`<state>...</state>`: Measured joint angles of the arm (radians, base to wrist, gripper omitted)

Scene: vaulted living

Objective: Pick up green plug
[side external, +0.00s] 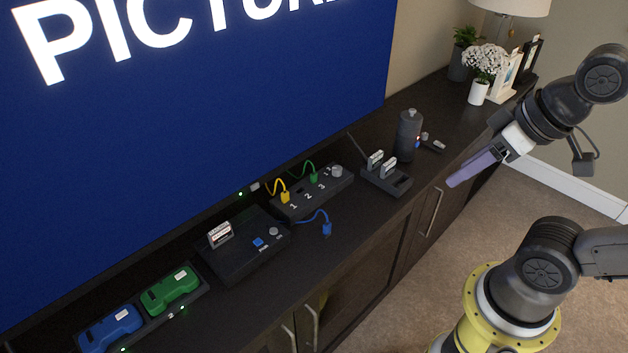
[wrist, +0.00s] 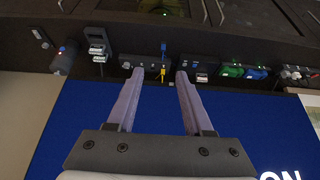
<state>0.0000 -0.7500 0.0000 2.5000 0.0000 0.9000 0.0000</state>
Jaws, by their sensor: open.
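The green plug (side external: 313,177) stands in the numbered black socket strip (side external: 330,188), with a green cord looping from its top toward the wall. A yellow plug (side external: 285,197) stands to its left in the same strip. A blue plug (side external: 326,228) is on the cabinet top in front of the strip. My gripper (side external: 456,182) is open and empty, out by the cabinet's front edge, well to the right of the green plug. In the wrist view my gripper (wrist: 160,73) shows two spread purple fingers. The green plug cannot be made out clearly there.
A memory-card dock (side external: 386,181), a dark cylinder (side external: 408,135) and a flower pot (side external: 479,92) stand right of the strip. A black console (side external: 243,251) and green and blue controllers (side external: 170,290) lie left. The large screen (side external: 210,110) rises closely behind.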

